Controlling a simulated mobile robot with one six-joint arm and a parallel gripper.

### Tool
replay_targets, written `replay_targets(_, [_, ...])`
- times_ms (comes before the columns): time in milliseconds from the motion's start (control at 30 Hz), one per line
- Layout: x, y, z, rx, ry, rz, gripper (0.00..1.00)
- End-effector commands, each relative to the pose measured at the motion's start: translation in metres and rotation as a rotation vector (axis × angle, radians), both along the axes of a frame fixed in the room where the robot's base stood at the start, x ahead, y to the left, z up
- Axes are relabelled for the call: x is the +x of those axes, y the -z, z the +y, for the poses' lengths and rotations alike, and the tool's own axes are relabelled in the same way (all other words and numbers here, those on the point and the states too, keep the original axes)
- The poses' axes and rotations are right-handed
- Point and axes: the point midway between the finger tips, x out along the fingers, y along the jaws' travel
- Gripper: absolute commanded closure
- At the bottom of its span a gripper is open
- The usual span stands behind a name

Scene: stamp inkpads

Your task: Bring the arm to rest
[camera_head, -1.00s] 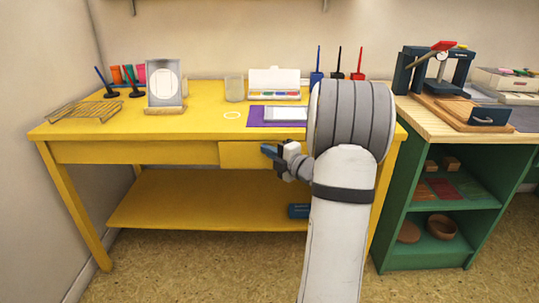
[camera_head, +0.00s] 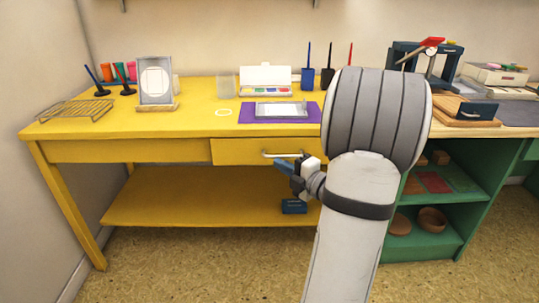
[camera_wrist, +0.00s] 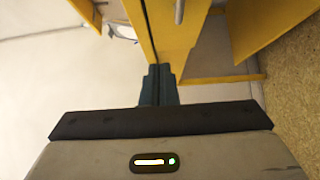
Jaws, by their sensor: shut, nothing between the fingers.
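My gripper (camera_head: 283,167) is in front of the yellow table, just below the drawer handle (camera_head: 282,154) in the head view. In the wrist view its two dark fingers (camera_wrist: 159,72) are together with nothing between them. My arm's large grey joint and white link fill the right middle of the head view and hide part of the table's right end. The yellow drawer (camera_head: 240,151) appears closed. From the head view I cannot tell whether the gripper touches the drawer front.
The yellow table (camera_head: 110,124) holds a wire rack (camera_head: 75,109), a framed stand (camera_head: 157,82), a paint box (camera_head: 266,82) and a tray on a purple mat (camera_head: 250,115). A green cabinet (camera_head: 430,253) stands right. Floor in front is clear.

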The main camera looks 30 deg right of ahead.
Motion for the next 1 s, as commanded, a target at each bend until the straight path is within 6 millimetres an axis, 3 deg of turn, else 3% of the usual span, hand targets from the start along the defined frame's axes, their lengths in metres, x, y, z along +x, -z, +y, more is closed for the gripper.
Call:
replay_targets(200, [-0.014,0.0,-0.003,0.0,-0.001,0.0,1.0])
replay_targets(367, [-0.014,0.0,-0.003,0.0,0.0,0.001,1.0])
replay_targets(467, [-0.009,-0.012,-0.001,0.006,0.019,0.022,1.0])
replay_targets(767, [0.027,-0.105,0.016,0.159,0.293,0.256,1.0])
replay_targets(1000, [0.02,-0.177,0.046,0.42,0.573,0.448,1.0])
